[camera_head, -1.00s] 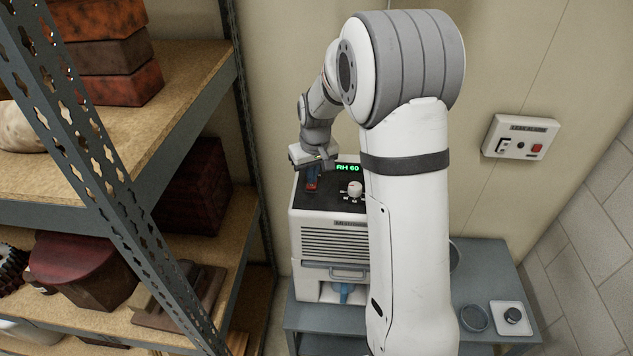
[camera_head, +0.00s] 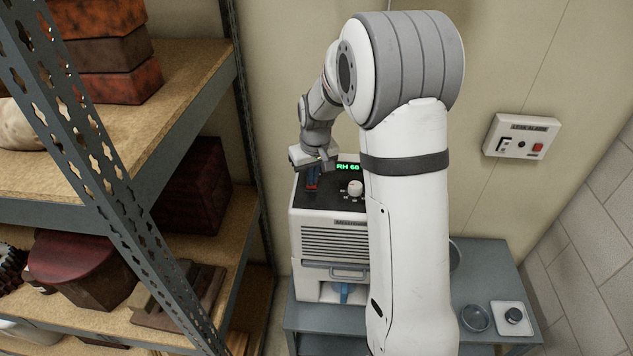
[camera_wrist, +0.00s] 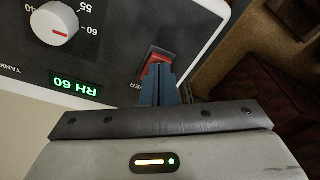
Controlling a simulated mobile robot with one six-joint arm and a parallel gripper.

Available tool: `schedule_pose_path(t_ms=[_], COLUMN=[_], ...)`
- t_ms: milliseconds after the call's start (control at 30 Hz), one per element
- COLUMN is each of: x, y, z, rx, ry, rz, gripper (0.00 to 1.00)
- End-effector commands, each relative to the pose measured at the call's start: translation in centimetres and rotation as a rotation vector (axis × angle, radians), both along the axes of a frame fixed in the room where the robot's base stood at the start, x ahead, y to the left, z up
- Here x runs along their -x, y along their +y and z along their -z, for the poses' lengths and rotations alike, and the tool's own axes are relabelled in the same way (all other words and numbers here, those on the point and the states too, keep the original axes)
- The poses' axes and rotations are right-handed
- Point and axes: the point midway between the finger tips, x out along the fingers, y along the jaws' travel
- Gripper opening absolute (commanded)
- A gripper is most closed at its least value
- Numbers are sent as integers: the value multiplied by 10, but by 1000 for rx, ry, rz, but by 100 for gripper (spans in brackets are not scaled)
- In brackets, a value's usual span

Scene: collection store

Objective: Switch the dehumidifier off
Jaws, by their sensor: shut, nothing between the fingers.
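The dehumidifier (camera_head: 333,240) is a white box with a dark top panel, standing on a grey table. A white dial (camera_head: 355,188) is beside the display. The red rocker switch (camera_wrist: 157,58) lies at the panel's edge in the wrist view. My gripper (camera_wrist: 160,72) is shut and empty, its blue fingertips at the switch and covering part of it. I cannot tell whether they touch it. From the head view my gripper (camera_head: 313,186) points down over the panel.
A metal shelf rack (camera_head: 120,190) with boxes stands close on the left.

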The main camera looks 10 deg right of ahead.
Motion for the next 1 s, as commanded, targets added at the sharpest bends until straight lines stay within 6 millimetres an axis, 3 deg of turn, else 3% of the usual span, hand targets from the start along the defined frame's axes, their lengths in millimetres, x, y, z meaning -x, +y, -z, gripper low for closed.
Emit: schedule_pose_path(t_ms=[700,1000], x=[0,0], y=[0,0], z=[12,-1], rx=[0,0], ry=[0,-1], rz=[1,1], gripper=[0,0])
